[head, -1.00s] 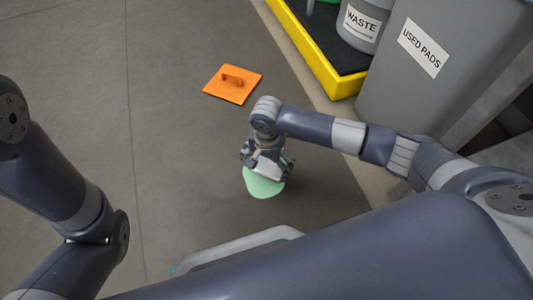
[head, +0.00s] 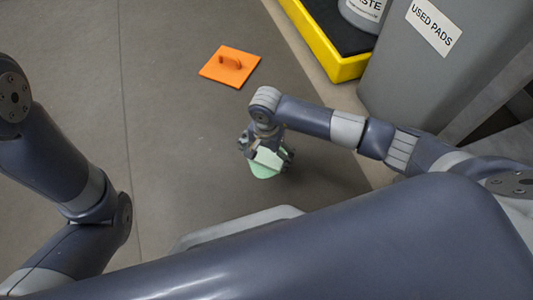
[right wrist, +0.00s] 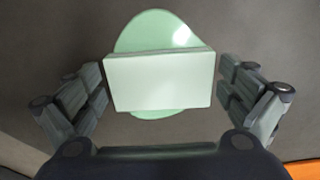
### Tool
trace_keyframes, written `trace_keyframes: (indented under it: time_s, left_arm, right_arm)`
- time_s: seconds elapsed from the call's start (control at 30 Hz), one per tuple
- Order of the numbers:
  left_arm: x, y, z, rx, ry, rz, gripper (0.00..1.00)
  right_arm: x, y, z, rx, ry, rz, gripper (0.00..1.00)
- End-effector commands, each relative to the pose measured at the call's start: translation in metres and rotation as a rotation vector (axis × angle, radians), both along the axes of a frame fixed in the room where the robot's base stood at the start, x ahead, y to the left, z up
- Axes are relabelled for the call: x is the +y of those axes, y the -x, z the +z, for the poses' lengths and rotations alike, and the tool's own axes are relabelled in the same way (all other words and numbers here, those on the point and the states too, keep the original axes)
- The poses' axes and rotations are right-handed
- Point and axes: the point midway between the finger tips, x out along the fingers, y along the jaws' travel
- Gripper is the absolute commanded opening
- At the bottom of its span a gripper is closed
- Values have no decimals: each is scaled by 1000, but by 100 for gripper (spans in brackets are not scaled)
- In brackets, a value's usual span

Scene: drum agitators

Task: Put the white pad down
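The white pad (right wrist: 160,82) is a pale flat block. In the right wrist view it lies over a glossy light green patch (right wrist: 155,27), which shows beyond its far and near edges. In the head view the pad (head: 268,158) is partly hidden by my right gripper, and the green patch (head: 265,172) shows on the floor below. My right gripper (right wrist: 160,88) is open, with its fingers on either side of the pad and a gap at each side. Only links of my left arm show; its gripper is out of view.
An orange square plate with a handle (head: 229,66) lies on the floor beyond my right gripper. A grey USED PADS bin (head: 430,75) stands at the upper right, beside a yellow-edged tray (head: 340,66) holding a WASTE bucket (head: 364,12). The floor on the left is clear.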

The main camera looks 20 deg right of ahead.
Motion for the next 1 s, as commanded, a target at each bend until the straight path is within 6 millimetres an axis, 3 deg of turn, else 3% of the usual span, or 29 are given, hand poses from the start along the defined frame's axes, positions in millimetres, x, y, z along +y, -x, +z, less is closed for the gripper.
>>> trace_keyframes:
  time_s: [0.33, 0.47, 1.0]
  left_arm:
    - [0, 0, 1, 0, 0, 1, 98]
    - [0, 0, 8, 0, 0, 1, 98]
    - [0, 0, 72, -1, 1, 1, 98]
  right_arm:
    - [0, 0, 1, 0, 0, 0, 100]
    - [0, -1, 11, -1, 0, 0, 100]
    - [0, -1, 109, -2, 1, 1, 100]
